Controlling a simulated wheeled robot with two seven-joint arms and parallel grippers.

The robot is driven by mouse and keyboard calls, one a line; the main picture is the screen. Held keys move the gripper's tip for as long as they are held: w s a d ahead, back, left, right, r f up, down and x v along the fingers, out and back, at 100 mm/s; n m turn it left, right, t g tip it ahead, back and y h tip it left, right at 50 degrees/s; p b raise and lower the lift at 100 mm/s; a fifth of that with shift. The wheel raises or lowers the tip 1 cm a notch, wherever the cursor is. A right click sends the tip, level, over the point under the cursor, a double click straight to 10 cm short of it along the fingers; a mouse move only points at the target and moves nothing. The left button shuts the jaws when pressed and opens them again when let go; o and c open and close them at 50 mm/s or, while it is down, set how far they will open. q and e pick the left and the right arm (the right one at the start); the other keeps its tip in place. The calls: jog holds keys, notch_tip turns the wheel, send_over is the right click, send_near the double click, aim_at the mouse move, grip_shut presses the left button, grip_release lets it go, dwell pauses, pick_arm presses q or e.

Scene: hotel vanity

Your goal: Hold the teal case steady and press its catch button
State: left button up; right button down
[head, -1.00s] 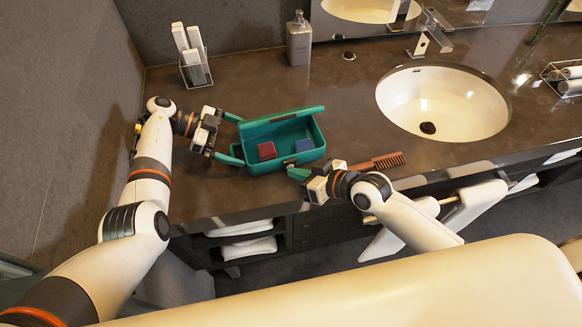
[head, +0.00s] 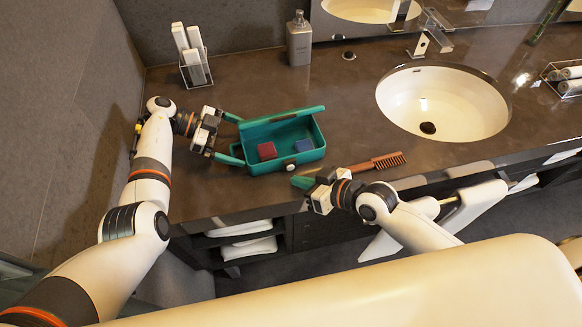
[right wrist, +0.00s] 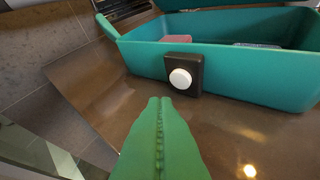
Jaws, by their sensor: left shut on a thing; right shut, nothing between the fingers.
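The teal case (head: 264,164) stands on the counter with its lid (head: 281,115) raised. A red block (head: 267,151) and a blue block (head: 303,146) lie inside. Its catch button (right wrist: 181,78) is a white disc on a dark plate on the front wall; it also shows in the head view (head: 290,166). My left gripper (head: 233,139) is shut on the left end of the case. My right gripper (head: 302,183) is shut and empty, in front of the case near the counter's front edge. In the right wrist view its closed green fingertips (right wrist: 159,105) are just below the button, apart from it.
A brown comb or brush (head: 376,163) lies right of the case, close to my right gripper. The sink (head: 444,103) is further right. A soap dispenser (head: 299,40) and a clear holder (head: 196,73) stand behind the case.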

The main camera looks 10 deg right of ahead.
jog(key=shift+s+d+f, duration=0.1)
jog(key=shift+s+d, duration=0.05)
jog(key=shift+s, duration=0.9)
jog(key=shift+s+d+f, duration=0.1)
jog(key=shift+s, duration=0.9)
dwell(0.9)
jog(key=s, duration=0.4)
jog(key=w, duration=0.8)
jog(key=shift+a+r, duration=0.3)
jog(key=shift+a, duration=0.05)
jog(key=shift+w, duration=0.15)
jog(key=shift+w, duration=0.1)
dwell(1.8)
